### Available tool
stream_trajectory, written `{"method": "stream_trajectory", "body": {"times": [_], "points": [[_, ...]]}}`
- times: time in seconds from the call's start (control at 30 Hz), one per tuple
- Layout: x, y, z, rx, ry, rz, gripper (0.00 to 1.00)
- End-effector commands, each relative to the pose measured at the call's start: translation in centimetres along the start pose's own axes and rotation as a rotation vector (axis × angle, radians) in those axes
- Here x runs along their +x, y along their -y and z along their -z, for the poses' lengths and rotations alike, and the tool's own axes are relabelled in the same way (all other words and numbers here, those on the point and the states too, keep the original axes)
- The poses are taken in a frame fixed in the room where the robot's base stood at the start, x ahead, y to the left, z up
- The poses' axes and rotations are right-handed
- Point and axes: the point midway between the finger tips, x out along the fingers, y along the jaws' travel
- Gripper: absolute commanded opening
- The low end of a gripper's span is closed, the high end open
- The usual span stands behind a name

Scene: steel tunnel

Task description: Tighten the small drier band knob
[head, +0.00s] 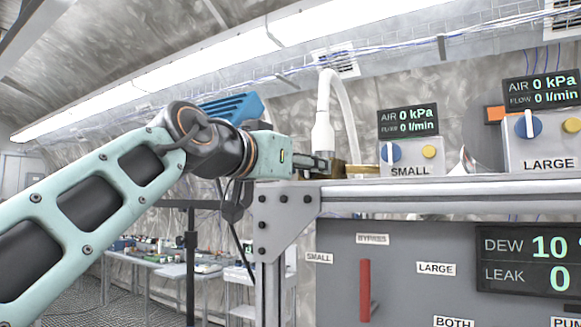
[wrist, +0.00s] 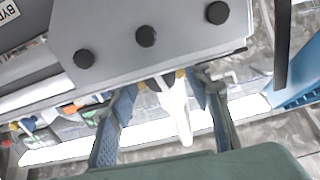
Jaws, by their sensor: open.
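My gripper (head: 326,166) reaches right at the bench-top edge, beside the foot of a white upright drier-like body (head: 323,132) with a pale hose. A brass-coloured part (head: 362,171) shows low behind the fingertips; I cannot tell whether it is the small drier band. In the wrist view my gripper (wrist: 165,84) is open, its two blue-grey fingers wide apart. The white body (wrist: 177,112) lies between them in the picture, with small brass-yellow bits (wrist: 155,85) at its near end. No contact is clear. I cannot make out the band knob.
The SMALL air unit (head: 408,158) and LARGE air unit (head: 543,143) stand on the bench to the right. Below is a grey panel with a red bypass handle (head: 365,290). A steel bracket (head: 285,208) and post lie under my gripper. Cluttered tables (head: 160,268) stand behind.

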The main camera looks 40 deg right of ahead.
Motion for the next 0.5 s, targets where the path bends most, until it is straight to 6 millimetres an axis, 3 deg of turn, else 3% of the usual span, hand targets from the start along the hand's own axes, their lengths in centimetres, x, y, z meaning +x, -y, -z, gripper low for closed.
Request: {"method": "stream_trajectory", "body": {"times": [0.17, 0.5], "points": [[-1.9, 0.1, 0.0, 0.0, -0.002, 0.003, 0.45], [-9.0, 0.1, 0.1, -0.001, -0.003, 0.004, 0.45]]}}
